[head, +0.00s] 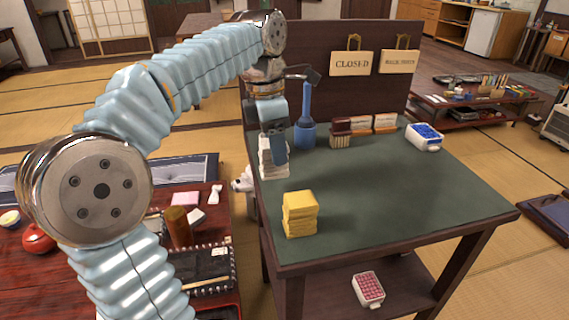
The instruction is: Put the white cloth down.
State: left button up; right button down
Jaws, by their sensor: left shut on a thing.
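My left gripper (276,150) reaches down over the left edge of the green-topped table (400,200). It is shut on a white cloth (266,146), at the top of a pile of folded white cloths (273,172). The fingers hide much of the cloth, and I cannot tell whether it touches the pile below. My right gripper is not in view.
A yellow cloth stack (300,214) stands in front of the white pile. A blue brush in its holder (305,130), a brown brush (340,135) and a blue-and-white box (424,137) are farther back. The table's middle and right are clear.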

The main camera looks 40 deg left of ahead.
pick_arm(q)
jog(key=shift+w+d+f, duration=0.15)
jog(key=shift+w+f, duration=0.15)
jog(key=shift+f, duration=0.55)
jog(key=shift+w+d+f, duration=0.1)
jog(key=shift+w+f, duration=0.15)
jog(key=shift+f, duration=0.55)
jog(key=shift+w+d+f, duration=0.15)
jog(key=shift+w+f, duration=0.15)
jog(key=shift+f, duration=0.55)
jog(key=o, duration=0.9)
jog(key=shift+o, duration=0.2)
jog(key=shift+f, duration=0.15)
jog(key=shift+b, duration=0.4)
jog(key=r+p, duration=0.1)
jog(key=r, duration=0.7)
jog(key=a+r+p, duration=0.1)
jog(key=r, duration=0.3)
jog(key=shift+s+r+p, duration=0.1)
jog(key=shift+r+p, duration=0.2)
jog(key=shift+r, duration=0.1)
jog(key=shift+s+a+r, duration=0.1)
jog(key=shift+r, duration=0.4)
